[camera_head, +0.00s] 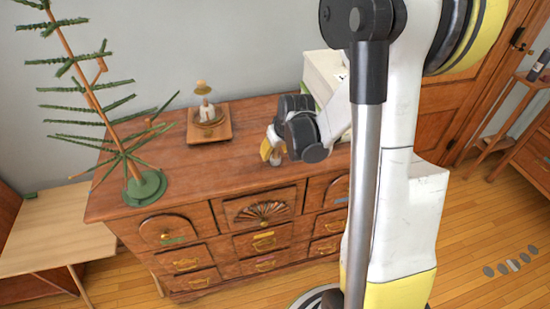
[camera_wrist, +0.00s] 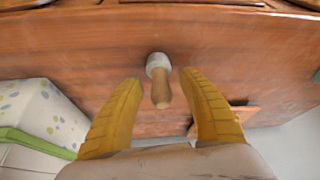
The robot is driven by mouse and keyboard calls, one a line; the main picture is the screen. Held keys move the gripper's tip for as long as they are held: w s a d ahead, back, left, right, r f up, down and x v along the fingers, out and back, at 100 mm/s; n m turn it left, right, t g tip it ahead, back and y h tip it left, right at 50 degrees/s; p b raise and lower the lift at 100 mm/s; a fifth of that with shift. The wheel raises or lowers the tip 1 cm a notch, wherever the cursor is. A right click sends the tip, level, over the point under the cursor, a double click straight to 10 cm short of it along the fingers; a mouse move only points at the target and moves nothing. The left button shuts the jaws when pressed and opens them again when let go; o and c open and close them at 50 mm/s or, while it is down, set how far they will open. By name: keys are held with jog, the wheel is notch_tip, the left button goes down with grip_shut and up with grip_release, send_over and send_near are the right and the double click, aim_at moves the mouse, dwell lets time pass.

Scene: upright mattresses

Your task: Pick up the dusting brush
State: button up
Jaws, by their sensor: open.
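The dusting brush (camera_wrist: 160,88) has a wooden handle and a pale round head, and shows in the wrist view on the dresser top. It lies between the two yellow fingers of my gripper (camera_wrist: 160,92), with a gap on each side. In the head view my gripper (camera_head: 268,152) is low over the dresser top near its middle. The brush (camera_head: 275,135) shows there only in part beside the fingers, mostly hidden by my gripper.
The wooden dresser (camera_head: 180,165) carries a sparse green tree (camera_head: 130,165) at the left and a small figure on a square wooden base (camera_head: 209,125) at the back. A white box (camera_head: 322,72) stands behind my arm. It also shows in the wrist view, spotted (camera_wrist: 40,110).

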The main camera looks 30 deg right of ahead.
jog(key=shift+w+f, duration=0.1)
jog(key=shift+f, duration=0.15)
grip_shut()
jog(key=shift+r, duration=0.15)
notch_tip(320, 180, up, 5)
jog(key=shift+f+p, duration=0.2)
jog(key=shift+p, duration=0.7)
jog(key=s+d+r+p, duration=0.2)
jog(key=s+d+r, duration=0.4)
jog(key=s, duration=0.3)
jog(key=shift+s+d, duration=0.25)
jog(key=shift+d, duration=0.2)
